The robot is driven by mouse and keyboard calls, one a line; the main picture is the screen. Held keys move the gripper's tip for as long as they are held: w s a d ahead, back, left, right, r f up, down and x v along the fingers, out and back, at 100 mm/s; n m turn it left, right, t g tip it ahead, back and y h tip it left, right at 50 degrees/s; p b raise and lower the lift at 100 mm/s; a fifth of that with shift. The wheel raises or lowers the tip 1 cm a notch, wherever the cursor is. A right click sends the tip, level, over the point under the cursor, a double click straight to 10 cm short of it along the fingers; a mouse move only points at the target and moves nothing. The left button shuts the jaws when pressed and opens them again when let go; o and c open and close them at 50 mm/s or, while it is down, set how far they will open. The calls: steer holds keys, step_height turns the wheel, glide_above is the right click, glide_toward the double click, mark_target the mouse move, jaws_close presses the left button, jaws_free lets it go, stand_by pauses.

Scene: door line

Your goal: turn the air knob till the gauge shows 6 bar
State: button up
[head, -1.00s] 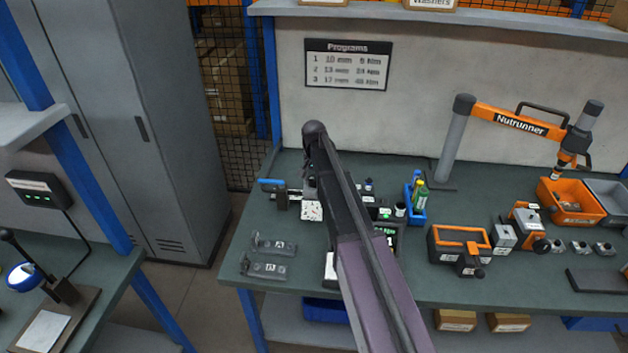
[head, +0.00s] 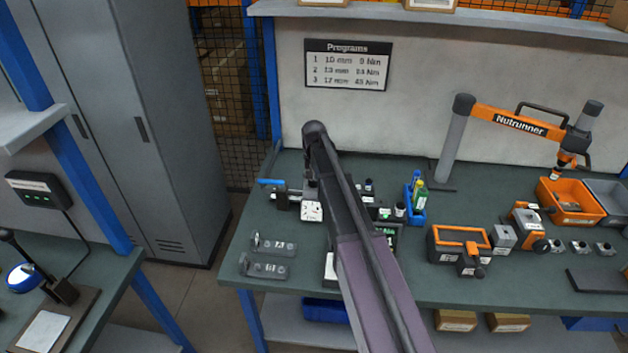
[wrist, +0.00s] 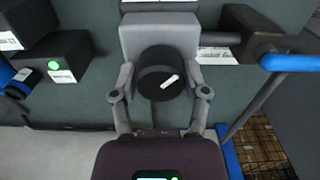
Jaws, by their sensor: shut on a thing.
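The air knob (wrist: 165,73) is round and black with a white pointer mark, on a grey block (wrist: 158,32) in the wrist view. The mark slants toward the upper right. My gripper (wrist: 162,78) is shut on the knob, with one finger at its left and one at its right. A small white-faced gauge (head: 312,211) stands near the bench's left end in the head view. Its needle and figures are too small to read.
A blue-handled lever (head: 271,182) stands left of the gauge and shows close at the right in the wrist view (wrist: 293,61). Two grey blocks (head: 268,268) lie in front on the bench. A black box with a green light (wrist: 58,62) is at the left.

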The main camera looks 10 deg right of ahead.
steer(key=n, duration=0.4)
steer(key=shift+d+n, duration=0.1)
steer(key=shift+n, duration=2.1)
steer(key=shift+s, duration=0.1)
steer(key=o, duration=1.1)
steer(key=shift+o, duration=0.2)
steer(key=shift+m, duration=0.3)
